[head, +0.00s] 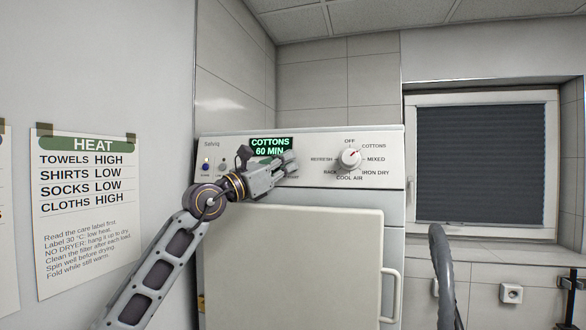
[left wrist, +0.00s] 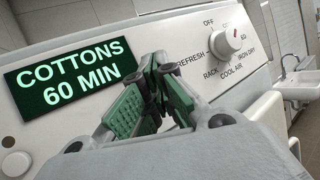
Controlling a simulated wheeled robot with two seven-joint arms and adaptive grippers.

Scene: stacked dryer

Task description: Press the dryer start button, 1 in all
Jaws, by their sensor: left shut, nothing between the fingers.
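The white dryer's control panel (head: 300,143) has a lit display (head: 270,147) reading "COTTONS 60 MIN". A white dial (head: 350,158) is to its right. Two small round buttons are at the panel's left, one bluish (head: 206,163) and one grey (head: 222,166). My left gripper (head: 291,163) is shut and empty in front of the panel, between display and dial. In the left wrist view its fingertips (left wrist: 153,68) are near the panel; contact cannot be told. A round white button (left wrist: 16,164) shows below the display there. The gripper hides part of the panel. My right gripper is not in view.
A wall with a care poster (head: 85,205) stands close at left. A window with a dark blind (head: 480,160) is at right. A sink (left wrist: 300,82) shows in the left wrist view.

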